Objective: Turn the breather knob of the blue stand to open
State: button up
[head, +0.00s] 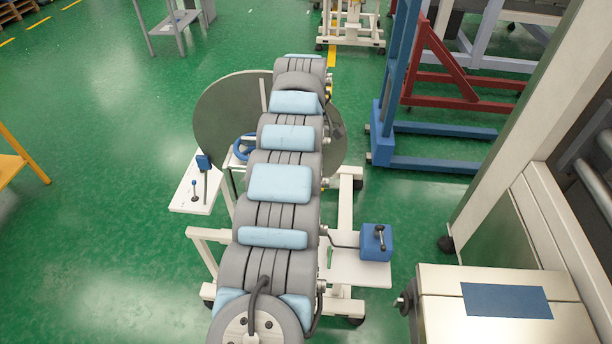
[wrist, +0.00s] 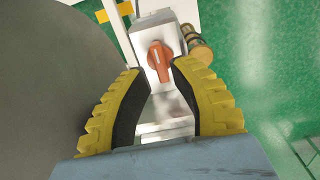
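In the wrist view an orange knob (wrist: 160,62) sits on a pale grey block (wrist: 155,30). Its long grip runs roughly up and down the picture, with a small pale mark on it. My gripper (wrist: 157,68) is open, with its yellow, dark-lined fingers spread on either side below the knob. A gap shows on both sides, and nothing is held. I cannot tell the exact distance to the knob. In the head view my arm hides the gripper, and I cannot make out the knob. No blue stand part shows clearly around the knob.
A brass cylinder (wrist: 201,53) sits right of the knob. A large grey disc (head: 225,115) stands behind my arm. A blue handwheel (head: 243,147), a blue lever (head: 204,163) and a blue box with a black handle (head: 376,243) are nearby. A blue frame (head: 388,100) stands farther back.

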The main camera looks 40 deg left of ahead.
jog(key=shift+f+p, duration=0.3)
jog(key=shift+f, duration=1.35)
grip_shut()
